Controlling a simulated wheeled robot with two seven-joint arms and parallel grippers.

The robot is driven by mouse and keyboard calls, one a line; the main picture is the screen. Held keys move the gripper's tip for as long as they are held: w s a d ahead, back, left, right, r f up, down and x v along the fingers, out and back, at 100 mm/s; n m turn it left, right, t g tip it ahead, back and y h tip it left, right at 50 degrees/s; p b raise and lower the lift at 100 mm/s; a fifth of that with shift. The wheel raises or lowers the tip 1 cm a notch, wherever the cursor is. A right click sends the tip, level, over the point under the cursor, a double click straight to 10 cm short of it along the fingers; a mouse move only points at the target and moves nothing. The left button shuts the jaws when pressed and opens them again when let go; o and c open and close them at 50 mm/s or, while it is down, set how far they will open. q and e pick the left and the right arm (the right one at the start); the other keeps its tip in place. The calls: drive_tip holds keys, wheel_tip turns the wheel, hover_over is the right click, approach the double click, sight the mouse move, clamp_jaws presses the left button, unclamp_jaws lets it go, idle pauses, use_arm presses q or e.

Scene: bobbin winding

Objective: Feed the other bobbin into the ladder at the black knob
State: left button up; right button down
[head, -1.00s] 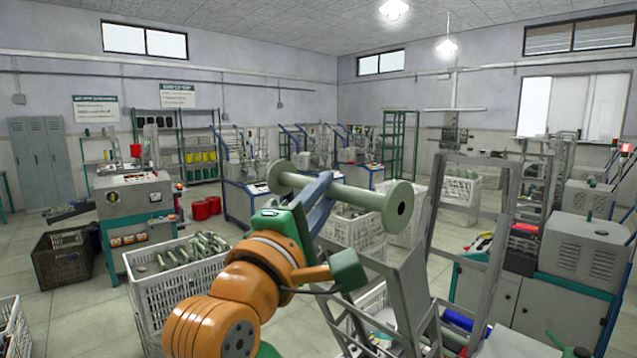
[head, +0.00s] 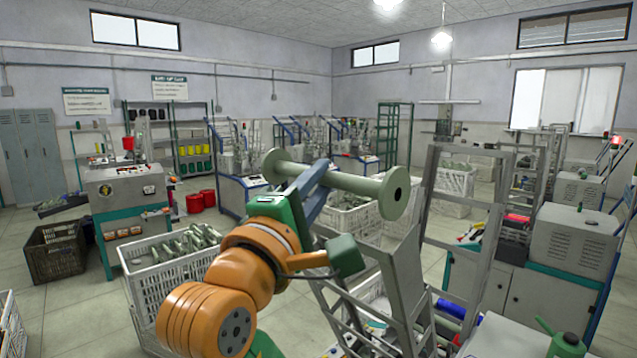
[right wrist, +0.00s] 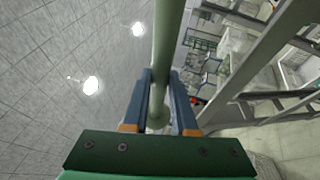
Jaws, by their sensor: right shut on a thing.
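My right gripper (head: 315,182), at the end of the orange arm, is shut on a pale green bobbin (head: 352,182). The bobbin lies nearly level, its round flanges showing left and right of the blue fingers. In the right wrist view the bobbin (right wrist: 168,45) runs up between the two fingers of the gripper (right wrist: 161,78). The grey metal ladder (head: 427,190) stands just right of the bobbin, with a sloping panel at its lower left. The bobbin looks apart from it. I cannot make out a black knob.
A white crate of bobbins (head: 148,297) stands at lower left, with a dark crate (head: 57,254) behind it. A grey machine cabinet (head: 572,240) stands at right. Open floor shows on the left.

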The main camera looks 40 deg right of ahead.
drive_tip(key=shift+w+d+f+b, duration=0.1)
drive_tip(key=shift+d+f+b, duration=0.3)
drive_tip(key=shift+f+b, duration=0.5)
drive_tip(key=shift+s+d+f+b, duration=0.1)
drive_tip(key=shift+d+f+b, duration=0.3)
drive_tip(key=shift+f+b, duration=0.45)
drive_tip(key=shift+w+d+f+b, duration=0.1)
drive_tip(key=shift+d+f+b, duration=0.3)
drive_tip(key=shift+f+b, duration=0.45)
drive_tip(key=shift+f, duration=0.15)
drive_tip(key=f+b, duration=0.1)
drive_tip(key=d+f+b, duration=0.1)
drive_tip(key=f+b, duration=0.1)
drive_tip(key=d+f+b, duration=0.1)
drive_tip(key=f, duration=0.1)
drive_tip(key=shift+w+d+f+b, duration=0.1)
drive_tip(key=shift+d+f+b, duration=0.1)
drive_tip(key=shift+b, duration=0.1)
drive_tip(key=shift+f, duration=0.1)
drive_tip(key=shift+w+d+f+b, duration=0.1)
drive_tip(key=shift+d+f+b, duration=0.3)
drive_tip(key=shift+f+b, duration=0.45)
drive_tip(key=shift+s+d+f+b, duration=0.1)
drive_tip(key=shift+d+f+b, duration=0.45)
drive_tip(key=shift+f, duration=0.35)
drive_tip(key=shift+w+d+f+b, duration=0.1)
drive_tip(key=shift+d+f+b, duration=0.2)
drive_tip(key=shift+f+b, duration=0.55)
